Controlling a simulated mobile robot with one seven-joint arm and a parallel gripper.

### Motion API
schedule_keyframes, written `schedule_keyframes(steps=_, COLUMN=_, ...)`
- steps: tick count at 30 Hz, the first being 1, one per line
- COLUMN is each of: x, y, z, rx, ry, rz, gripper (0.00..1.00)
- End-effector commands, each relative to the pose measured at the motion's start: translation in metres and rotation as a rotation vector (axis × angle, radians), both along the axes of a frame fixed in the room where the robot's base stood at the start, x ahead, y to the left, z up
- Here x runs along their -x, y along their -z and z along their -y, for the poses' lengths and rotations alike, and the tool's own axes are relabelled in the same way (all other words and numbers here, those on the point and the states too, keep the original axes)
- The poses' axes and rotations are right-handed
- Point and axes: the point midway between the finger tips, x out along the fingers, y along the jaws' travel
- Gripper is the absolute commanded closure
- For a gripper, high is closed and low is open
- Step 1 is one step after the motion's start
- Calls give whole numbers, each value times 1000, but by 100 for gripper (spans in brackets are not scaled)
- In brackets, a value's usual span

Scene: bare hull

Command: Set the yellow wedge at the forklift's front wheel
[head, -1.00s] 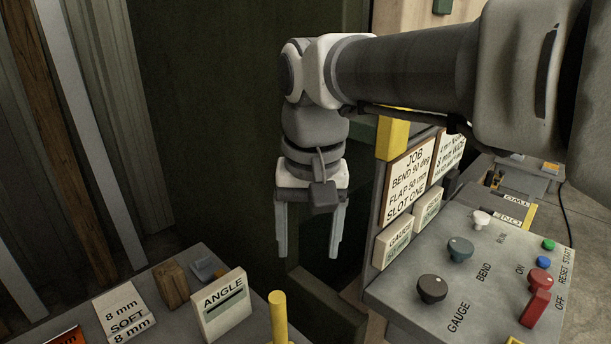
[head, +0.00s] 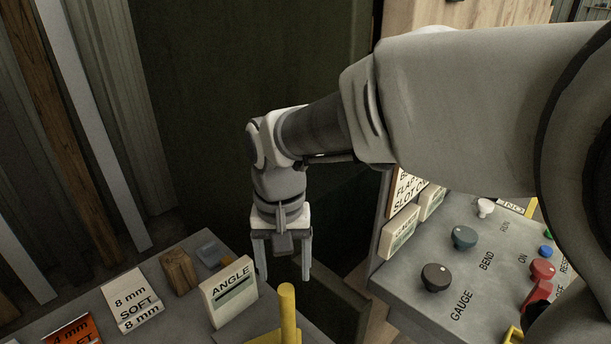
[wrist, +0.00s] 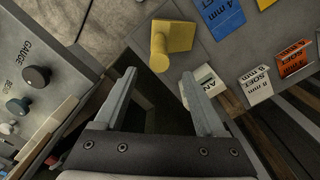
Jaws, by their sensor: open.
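No forklift, wheel or clear wedge shows in either view. A yellow piece with a round upright post (head: 288,308) stands at the near edge of the grey bench in the head view. In the wrist view the yellow piece (wrist: 178,36) shows a flat base and the post's rounded end, just beyond my fingertips. Whether it is the wedge I cannot tell. My gripper (head: 284,272) points down, open and empty, behind the post in the head view. Its two fingers also show in the wrist view (wrist: 159,75), apart from the yellow piece.
The grey bench (head: 170,325) holds an ANGLE block (head: 230,291), a wooden block (head: 179,272) and 8 mm SOFT (head: 132,299) and orange (head: 72,332) label blocks. A control panel (head: 470,250) with knobs stands at right. A dark gap lies between them.

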Motion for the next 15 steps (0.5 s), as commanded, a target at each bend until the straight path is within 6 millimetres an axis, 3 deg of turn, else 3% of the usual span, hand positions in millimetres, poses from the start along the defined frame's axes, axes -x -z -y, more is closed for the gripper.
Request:
schedule_keyframes(steps=5, x=1, y=11, z=0, rx=0, ry=-1, rz=-1, gripper=28)
schedule_keyframes(steps=15, x=5, y=55, z=2, rx=0, ry=0, rz=-1, gripper=28)
